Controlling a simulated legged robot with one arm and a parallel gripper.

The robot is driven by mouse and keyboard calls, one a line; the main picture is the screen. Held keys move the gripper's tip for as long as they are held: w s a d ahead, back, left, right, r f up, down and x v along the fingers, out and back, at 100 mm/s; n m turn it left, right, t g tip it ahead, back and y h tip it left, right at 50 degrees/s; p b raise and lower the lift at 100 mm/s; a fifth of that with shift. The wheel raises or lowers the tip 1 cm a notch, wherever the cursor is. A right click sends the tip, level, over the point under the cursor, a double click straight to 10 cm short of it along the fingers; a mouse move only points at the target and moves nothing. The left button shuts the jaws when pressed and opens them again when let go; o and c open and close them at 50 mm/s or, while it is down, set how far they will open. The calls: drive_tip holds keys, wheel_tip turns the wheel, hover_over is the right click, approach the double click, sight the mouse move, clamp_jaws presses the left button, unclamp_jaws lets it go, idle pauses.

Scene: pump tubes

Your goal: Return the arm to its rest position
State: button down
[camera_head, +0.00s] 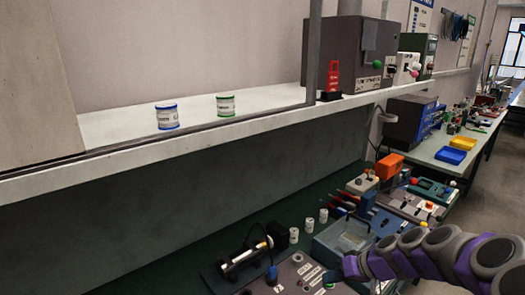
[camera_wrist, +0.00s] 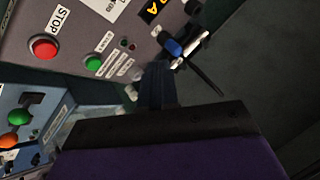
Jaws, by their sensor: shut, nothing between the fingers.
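My gripper (camera_head: 350,268) is at the lower right of the head view, at the end of my purple and grey arm, which reaches in from the right edge. It is just over the right side of a grey control panel (camera_head: 290,275) on the lower bench. In the wrist view my gripper (camera_wrist: 157,85) shows as dark fingers, shut and empty. Beyond them lies the panel face with a red button (camera_wrist: 43,47) marked STOP and a green button (camera_wrist: 93,63). A blue-capped connector (camera_wrist: 173,46) with a dark cable is near the fingertips.
A pump unit with a pale tube (camera_head: 243,257) stands left of the panel. Two jars, blue-rimmed (camera_head: 167,117) and green-rimmed (camera_head: 226,105), stand on the upper shelf. The floor (camera_head: 480,215) at right is clear.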

drive_tip(key=s+a+r+n+g+h, duration=0.1)
drive_tip(key=s+a+r+g, duration=0.15)
drive_tip(key=s+a, duration=0.45)
drive_tip(key=s+a+r+n+g+h, duration=0.1)
drive_tip(key=s+a+r+g, duration=0.2)
drive_tip(key=s, duration=0.6)
drive_tip(key=s+d+m+h, duration=0.3)
drive_tip(key=s+h, duration=0.2)
drive_tip(key=s, duration=1.5)
drive_tip(key=shift+r+m+g, duration=0.15)
drive_tip(key=shift+m+g, duration=0.15)
drive_tip(key=shift+g, duration=0.15)
drive_tip(key=shift+w, duration=0.1)
